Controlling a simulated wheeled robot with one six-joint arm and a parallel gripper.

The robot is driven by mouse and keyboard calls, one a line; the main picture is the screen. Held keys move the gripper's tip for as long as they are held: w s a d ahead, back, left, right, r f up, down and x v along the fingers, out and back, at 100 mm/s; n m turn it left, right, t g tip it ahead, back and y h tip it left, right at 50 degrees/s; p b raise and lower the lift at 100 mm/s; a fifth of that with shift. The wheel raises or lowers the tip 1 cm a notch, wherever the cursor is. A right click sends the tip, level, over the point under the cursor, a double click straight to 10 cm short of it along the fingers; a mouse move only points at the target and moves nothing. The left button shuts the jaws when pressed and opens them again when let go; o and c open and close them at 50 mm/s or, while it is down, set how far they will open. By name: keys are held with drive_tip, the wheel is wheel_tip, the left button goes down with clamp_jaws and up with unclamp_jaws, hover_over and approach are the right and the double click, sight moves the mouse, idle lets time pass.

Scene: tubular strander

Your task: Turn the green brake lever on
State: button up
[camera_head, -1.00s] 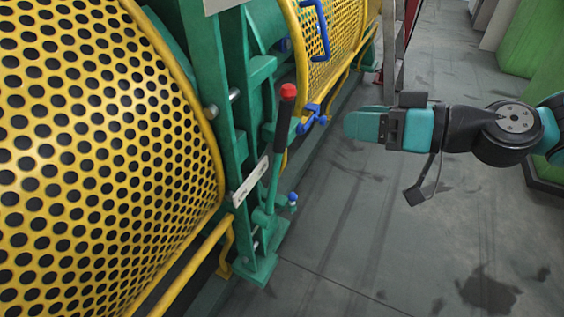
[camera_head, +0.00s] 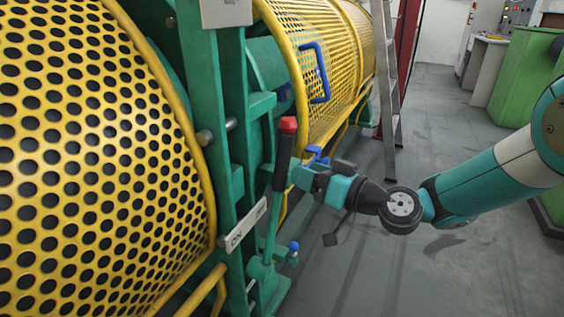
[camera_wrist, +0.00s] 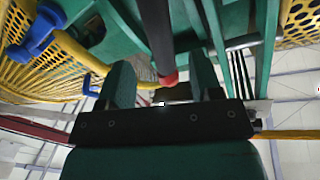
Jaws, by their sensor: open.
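The green brake lever (camera_head: 271,224) stands nearly upright beside the green machine frame, with a black grip (camera_head: 283,163) and a red knob (camera_head: 288,124) on top. A white plate reading "ON" (camera_head: 245,225) is fixed just left of the lever. My gripper (camera_head: 299,177) is right at the black grip, coming from the right. In the wrist view its two teal fingers (camera_wrist: 160,85) are apart. The black grip and red knob (camera_wrist: 168,78) show between them, and the fingers do not visibly press on the grip.
Yellow perforated guards (camera_head: 90,160) flank the green frame on the left and behind. A blue handle (camera_head: 318,72) sits on the far guard. A ladder (camera_head: 389,80) stands behind. The grey floor (camera_head: 400,270) to the right is open, and a green cabinet (camera_head: 522,75) is at the back right.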

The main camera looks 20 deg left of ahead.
sight(288, 166)
drive_tip(key=x, duration=0.7)
drive_tip(key=shift+a+f, duration=0.1)
